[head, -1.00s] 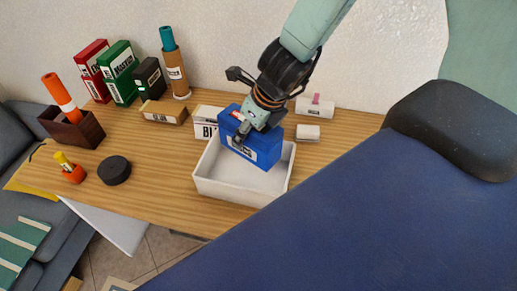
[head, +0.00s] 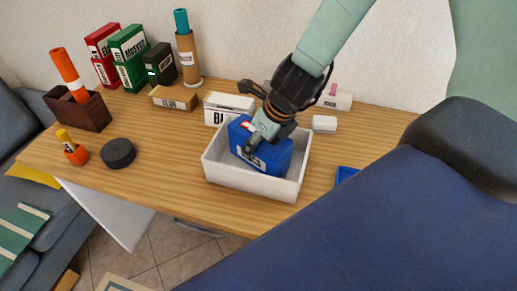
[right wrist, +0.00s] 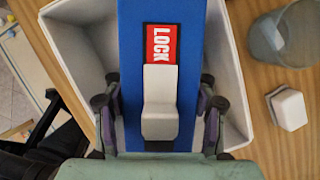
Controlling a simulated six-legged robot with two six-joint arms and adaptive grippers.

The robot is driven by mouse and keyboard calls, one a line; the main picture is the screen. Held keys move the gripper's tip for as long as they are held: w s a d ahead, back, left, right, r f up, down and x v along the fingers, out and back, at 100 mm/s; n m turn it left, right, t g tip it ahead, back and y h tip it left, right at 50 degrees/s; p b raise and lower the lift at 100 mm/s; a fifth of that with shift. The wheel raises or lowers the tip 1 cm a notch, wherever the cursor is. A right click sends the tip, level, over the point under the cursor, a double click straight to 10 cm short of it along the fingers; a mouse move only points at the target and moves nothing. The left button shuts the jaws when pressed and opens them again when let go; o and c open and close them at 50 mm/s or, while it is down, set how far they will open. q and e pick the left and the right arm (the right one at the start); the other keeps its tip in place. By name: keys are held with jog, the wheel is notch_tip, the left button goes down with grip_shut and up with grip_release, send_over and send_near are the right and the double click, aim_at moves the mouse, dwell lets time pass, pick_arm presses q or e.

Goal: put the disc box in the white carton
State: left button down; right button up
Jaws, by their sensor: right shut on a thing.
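The disc box is a blue box (head: 272,155) with a white label. In the right wrist view the blue box (right wrist: 196,60) shows a red LOCK label and a pale grey latch. The white carton (head: 254,185) is an open tray on the wooden table. My right gripper (head: 255,138) is shut on the blue box from above, one finger on each side in the wrist view. My left gripper is not in view.
A white box (head: 228,104) stands behind the carton, and a small white block (head: 324,123) lies to its right. A black disc (head: 118,153) and an orange pot (head: 76,155) are at left. Coloured boxes (head: 129,60) line the wall. A blue object (head: 346,173) shows right of the carton.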

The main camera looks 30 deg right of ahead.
jog(key=shift+w+d+f+b, duration=0.1)
jog(key=shift+d+f+b, duration=0.1)
jog(key=shift+f, duration=0.25)
jog(key=shift+w+d+f+b, duration=0.1)
jog(key=shift+d+f, duration=0.05)
jog(key=shift+f, duration=0.3)
jog(key=shift+s+r, duration=0.1)
jog(key=shift+s+a+r, duration=0.15)
jog(key=shift+a, duration=0.15)
jog(key=o, duration=0.9)
jog(key=shift+f, duration=0.25)
jog(key=shift+o, duration=1.4)
jog(key=shift+d, duration=0.25)
jog(key=shift+o, duration=0.8)
jog(key=shift+a+r, duration=0.1)
jog(key=shift+a, duration=0.15)
jog(key=shift+d, duration=0.1)
